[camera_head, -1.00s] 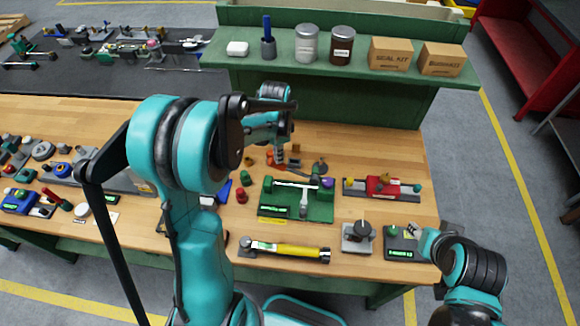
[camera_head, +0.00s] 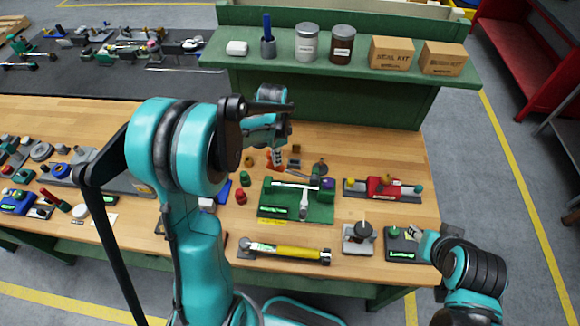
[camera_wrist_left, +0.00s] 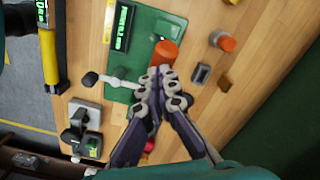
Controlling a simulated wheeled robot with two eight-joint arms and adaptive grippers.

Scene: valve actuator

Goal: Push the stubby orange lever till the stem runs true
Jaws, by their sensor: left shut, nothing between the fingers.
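The green fixture (camera_head: 318,212) carries a pale stem (camera_head: 303,200) with a crossbar and a small lit display (camera_head: 272,210). It also shows in the left wrist view (camera_wrist_left: 148,25). In the head view the left gripper (camera_head: 278,160) points down behind the fixture.
A yellow-handled tool (camera_head: 292,252) lies in front of the fixture. A red device (camera_head: 383,187) stands to the right, a grey knob block (camera_head: 360,236) at front right. Small pegs, including an orange-topped one (camera_wrist_left: 223,41), stand nearby. A shelf (camera_head: 350,68) rises behind.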

